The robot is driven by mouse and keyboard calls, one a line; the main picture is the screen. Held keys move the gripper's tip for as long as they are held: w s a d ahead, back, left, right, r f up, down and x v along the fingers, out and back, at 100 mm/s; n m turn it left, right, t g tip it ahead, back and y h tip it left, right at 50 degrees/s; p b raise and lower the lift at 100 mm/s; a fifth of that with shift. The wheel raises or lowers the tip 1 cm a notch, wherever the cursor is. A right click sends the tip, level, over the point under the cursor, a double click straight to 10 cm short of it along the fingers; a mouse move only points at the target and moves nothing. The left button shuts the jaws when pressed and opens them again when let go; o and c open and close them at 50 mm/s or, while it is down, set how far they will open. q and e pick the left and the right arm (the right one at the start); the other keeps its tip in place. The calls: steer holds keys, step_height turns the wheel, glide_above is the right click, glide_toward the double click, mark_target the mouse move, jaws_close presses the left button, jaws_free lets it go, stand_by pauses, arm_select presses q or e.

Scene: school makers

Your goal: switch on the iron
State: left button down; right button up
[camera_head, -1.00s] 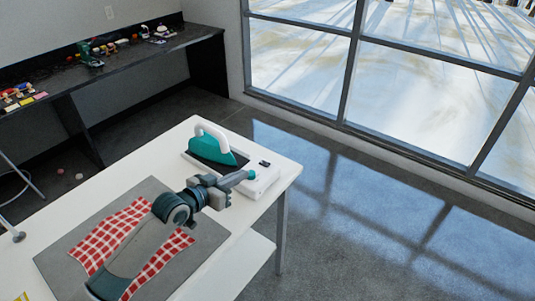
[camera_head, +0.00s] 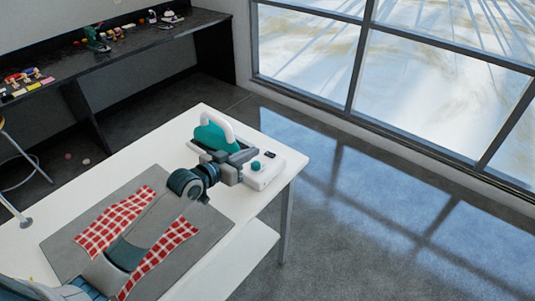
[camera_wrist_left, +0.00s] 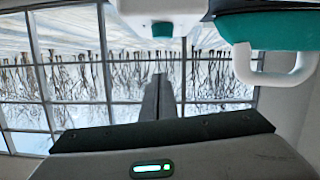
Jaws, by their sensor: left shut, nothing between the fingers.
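The teal iron (camera_head: 213,137) with a white handle rests on its white base (camera_head: 262,177) at the far right corner of the white table. It also shows at the top right of the left wrist view (camera_wrist_left: 275,35). A round teal knob (camera_head: 256,166) and a small dark panel (camera_head: 270,155) sit on the base. The knob also shows at the top of the left wrist view (camera_wrist_left: 162,29). My left gripper (camera_head: 243,167) is shut and empty, close beside the knob. I cannot tell whether it touches. Whether the iron is on is not clear. My right gripper is out of view.
A grey mat (camera_head: 208,222) with a red checked cloth (camera_head: 118,222) lies on the table (camera_head: 272,135) under my left arm. A dark bench (camera_head: 150,40) with small items stands along the wall. Open floor lies right of the table.

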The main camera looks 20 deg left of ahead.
arm_select(q)
steer(key=p, duration=0.2)
glide_above(268, 161)
steer(key=shift+a+f, duration=0.3)
steer(key=shift+f, duration=0.45)
steer(key=f+p, duration=0.1)
steer(key=f, duration=0.2)
steer(key=shift+d+f, duration=0.15)
steer(key=shift+d, duration=0.05)
steer(key=shift+s+f, duration=0.1)
steer(key=shift+f, duration=0.45)
